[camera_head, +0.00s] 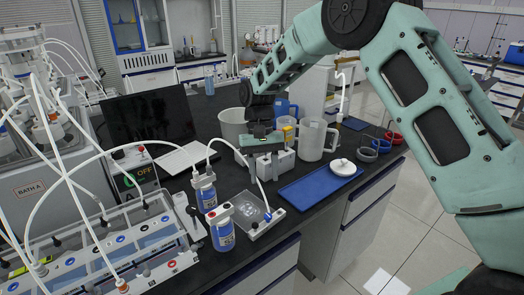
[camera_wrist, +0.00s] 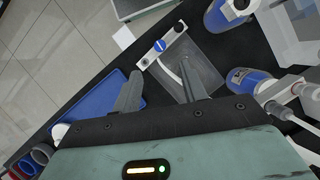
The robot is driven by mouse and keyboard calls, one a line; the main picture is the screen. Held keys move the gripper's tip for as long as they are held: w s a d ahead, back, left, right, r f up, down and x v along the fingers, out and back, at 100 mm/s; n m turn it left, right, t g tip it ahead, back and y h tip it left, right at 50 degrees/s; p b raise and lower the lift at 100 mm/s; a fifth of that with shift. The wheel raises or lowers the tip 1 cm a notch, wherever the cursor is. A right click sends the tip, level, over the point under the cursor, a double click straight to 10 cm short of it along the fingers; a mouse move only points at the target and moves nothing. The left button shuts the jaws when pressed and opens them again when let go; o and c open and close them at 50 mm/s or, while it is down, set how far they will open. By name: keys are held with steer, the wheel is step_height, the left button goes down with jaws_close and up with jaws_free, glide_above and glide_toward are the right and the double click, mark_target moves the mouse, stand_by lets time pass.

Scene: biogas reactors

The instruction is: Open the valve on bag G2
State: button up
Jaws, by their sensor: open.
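A translucent flat gas bag (camera_head: 246,206) lies on the dark bench, with a white valve bar (camera_head: 264,225) along its front right edge. In the wrist view the bag (camera_wrist: 207,70) shows beyond my fingers, and its valve bar (camera_wrist: 151,55) carries a round blue knob (camera_wrist: 160,45) with a pale line across it. No G2 label is readable on it. My gripper (camera_wrist: 159,88) is open and empty, with the valve ahead of its fingertips. In the head view my gripper (camera_head: 262,150) is above the bench, behind and to the right of the bag.
Two blue-labelled bottles (camera_head: 222,229) (camera_head: 204,188) stand close left of the bag, with white tubes around them. A blue tray (camera_head: 303,192) lies to the right. A clear jug (camera_head: 313,140) stands behind it. Bare bench lies between bag and tray.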

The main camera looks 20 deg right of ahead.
steer(key=v, duration=0.7)
steer(key=shift+b, duration=0.3)
steer(key=shift+r, duration=0.15)
steer(key=m+y+p, duration=0.2)
steer(key=m+p, duration=0.3)
steer(key=p, duration=0.3)
glide_toward(268, 215)
steer(key=shift+t, duration=0.3)
steer(key=x, duration=0.8)
steer(key=shift+s+r, duration=0.1)
steer(key=shift+s, duration=0.05)
